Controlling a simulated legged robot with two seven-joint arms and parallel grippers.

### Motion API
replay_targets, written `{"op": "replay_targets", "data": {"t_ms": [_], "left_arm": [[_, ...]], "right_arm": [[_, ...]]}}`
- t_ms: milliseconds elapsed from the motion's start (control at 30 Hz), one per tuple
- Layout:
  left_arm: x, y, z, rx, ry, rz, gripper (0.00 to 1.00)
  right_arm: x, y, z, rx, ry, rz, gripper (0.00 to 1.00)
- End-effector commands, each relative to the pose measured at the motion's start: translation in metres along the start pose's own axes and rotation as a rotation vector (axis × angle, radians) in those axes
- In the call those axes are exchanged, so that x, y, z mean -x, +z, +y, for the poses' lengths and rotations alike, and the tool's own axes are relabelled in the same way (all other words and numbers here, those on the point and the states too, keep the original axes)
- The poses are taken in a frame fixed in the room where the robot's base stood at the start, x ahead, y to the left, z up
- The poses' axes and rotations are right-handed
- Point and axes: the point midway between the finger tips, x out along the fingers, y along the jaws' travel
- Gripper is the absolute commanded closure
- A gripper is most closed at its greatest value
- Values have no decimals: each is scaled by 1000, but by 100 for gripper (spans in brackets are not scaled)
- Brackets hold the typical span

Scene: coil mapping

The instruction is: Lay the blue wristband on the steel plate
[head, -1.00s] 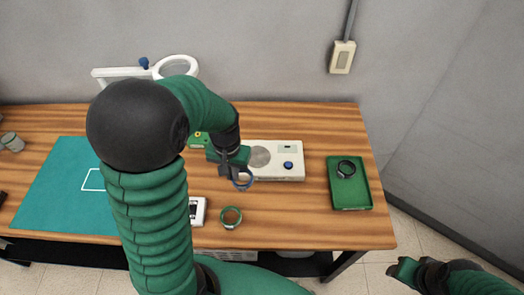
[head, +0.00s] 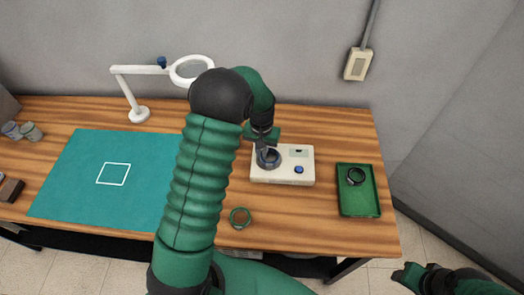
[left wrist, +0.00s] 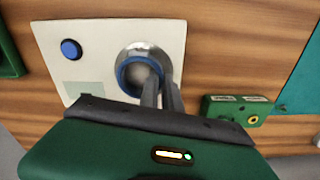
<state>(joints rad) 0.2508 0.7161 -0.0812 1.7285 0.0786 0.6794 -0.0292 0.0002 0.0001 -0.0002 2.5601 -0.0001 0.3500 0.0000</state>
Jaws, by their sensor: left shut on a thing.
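My left gripper (head: 266,148) is shut on the blue wristband (left wrist: 123,72), gripping one side of its ring. In the left wrist view the band is over the round steel plate (left wrist: 150,50) of the white device (head: 283,175), overlapping most of it. I cannot tell whether the band touches the plate. In the head view the gripper and band hide much of the plate. My right gripper (head: 408,273) is off the table at the lower right; its jaws are too small to judge.
A small green box (left wrist: 238,109) is beside the device. A teal mat (head: 75,185) and magnifier lamp (head: 138,113) are to the left.

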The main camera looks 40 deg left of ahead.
Motion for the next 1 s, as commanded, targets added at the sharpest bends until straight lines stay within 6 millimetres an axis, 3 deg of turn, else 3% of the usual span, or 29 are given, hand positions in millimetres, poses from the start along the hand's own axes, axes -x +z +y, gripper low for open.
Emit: {"op": "replay_targets", "data": {"t_ms": [133,167,300,633,767,1000], "left_arm": [[-2,1,0,0,-1,0,100],[-1,1,0,0,-1,0,88],[-1,1,1,0,-1,0,71],[6,0,0,0,0,3,71],[31,-1,0,-1,0,5,71],[92,0,1,-1,0,4,71]], "right_arm": [[-1,0,0,0,0,0,53],[-1,0,0,0,0,0,53],[-1,0,0,1,0,0,53],[0,0,0,0,0,0,53],[-2,0,0,0,0,0,53],[-4,1,0,0,0,0,53]]}}
